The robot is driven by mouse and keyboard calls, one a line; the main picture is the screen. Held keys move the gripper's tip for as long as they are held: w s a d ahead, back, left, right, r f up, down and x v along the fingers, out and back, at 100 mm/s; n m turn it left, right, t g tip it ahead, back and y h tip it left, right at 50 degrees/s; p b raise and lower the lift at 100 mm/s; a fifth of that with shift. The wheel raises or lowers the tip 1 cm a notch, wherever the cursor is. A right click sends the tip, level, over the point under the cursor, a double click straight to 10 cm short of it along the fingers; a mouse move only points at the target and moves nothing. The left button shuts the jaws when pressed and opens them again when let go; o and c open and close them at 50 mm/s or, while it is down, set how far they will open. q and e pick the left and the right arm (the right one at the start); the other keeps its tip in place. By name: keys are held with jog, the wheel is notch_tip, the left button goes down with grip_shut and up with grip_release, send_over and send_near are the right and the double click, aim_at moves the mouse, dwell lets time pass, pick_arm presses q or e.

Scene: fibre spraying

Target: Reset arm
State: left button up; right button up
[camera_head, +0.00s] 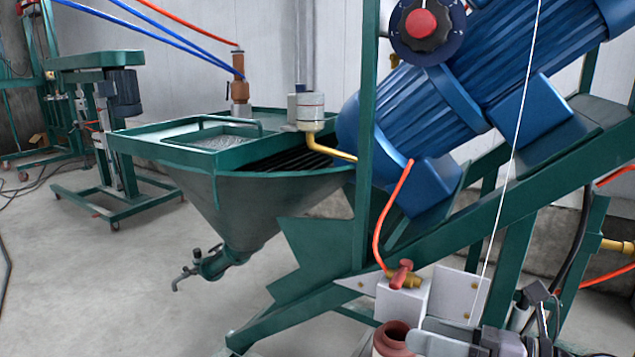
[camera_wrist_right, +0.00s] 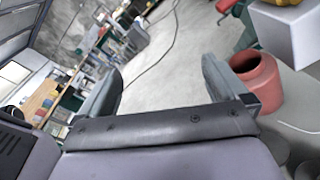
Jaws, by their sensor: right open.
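My right gripper (camera_head: 428,341) is at the bottom right of the head view, beside a reddish-brown cylindrical fitting (camera_head: 394,338). In the right wrist view, the two dark fingers of this gripper (camera_wrist_right: 163,80) stand wide apart with only floor between them. The fitting (camera_wrist_right: 257,80) shows there just right of the right-hand finger, outside the jaws. In the head view, a red-handled valve (camera_head: 402,274) sits on a white block just above the fitting. My left gripper is not in either view.
A green funnel-shaped hopper (camera_head: 250,205) stands left of centre. A blue motor (camera_head: 425,110) on a slanted green frame fills the upper right, with a red knob (camera_head: 421,21) above it. Another green machine (camera_head: 105,100) stands at the far left. Open concrete floor (camera_head: 110,275) lies at the lower left.

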jog(key=d+r+m+t+h, duration=0.3)
jog(key=m+t, duration=0.3)
jog(key=m, duration=0.3)
jog(key=d+r+m+t+h, duration=0.25)
jog(key=m+t, duration=0.35)
jog(key=m, duration=0.3)
jog(key=s+d+f+m+g+h, duration=0.1)
jog(key=d+f+m+g+h, duration=0.15)
jog(key=f+m+h, duration=0.35)
jog(key=s+d+f+m+g+h, duration=0.1)
jog(key=d+f+m+h, duration=0.4)
jog(key=m, duration=0.4)
jog(key=s+a+f+m+g+y, duration=0.1)
jog(key=s+a+f+m+g, duration=0.2)
jog(key=s+f+g, duration=0.6)
jog(key=s+a+f+m+g+y, duration=0.1)
jog(key=s+a+f+m+g, duration=0.3)
jog(key=s+f, duration=0.5)
jog(key=w+a+f+t+y, duration=0.3)
jog(key=w+f+t, duration=0.1)
jog(key=w+t, duration=0.1)
notch_tip(320, 180, up, 14)
jog(key=n+p, duration=0.1)
jog(key=p, duration=1.6)
jog(key=shift+s+d+t+h, duration=0.2)
jog(key=shift+d+t+h, duration=0.15)
jog(key=shift+t, duration=0.1)
